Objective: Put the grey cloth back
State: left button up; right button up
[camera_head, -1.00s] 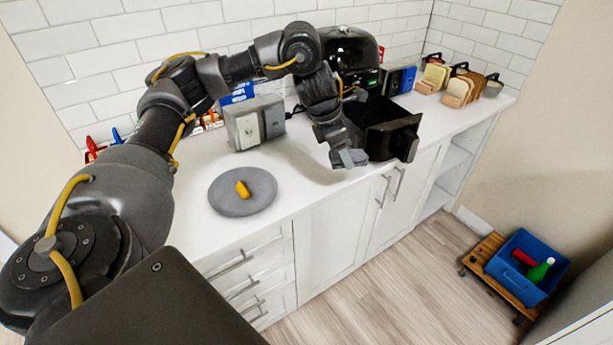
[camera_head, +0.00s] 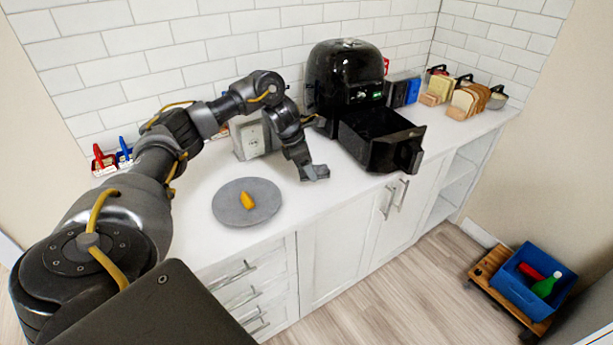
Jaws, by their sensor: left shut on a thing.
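My left gripper (camera_head: 312,170) reaches down over the white counter, left of the open black drawer. It is shut on a small folded grey cloth (camera_head: 317,173), which shows at its fingertips. I cannot tell whether the cloth touches the counter. My right gripper is not in view.
A black air fryer (camera_head: 345,75) stands against the tiled wall with its drawer (camera_head: 382,137) pulled out. A grey box (camera_head: 250,140) stands behind the arm. Bread slices (camera_head: 466,101) stand at the right.

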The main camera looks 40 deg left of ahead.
aim_at(307, 177)
pick_arm(q)
jog(key=shift+a+f, duration=0.1)
jog(key=shift+a, duration=0.05)
jog(key=f+p, duration=0.2)
jog(key=f, duration=0.1)
jog(key=shift+a, duration=0.3)
jog(key=shift+f, duration=0.4)
jog(key=shift+f, duration=0.15)
jog(key=o, duration=0.9)
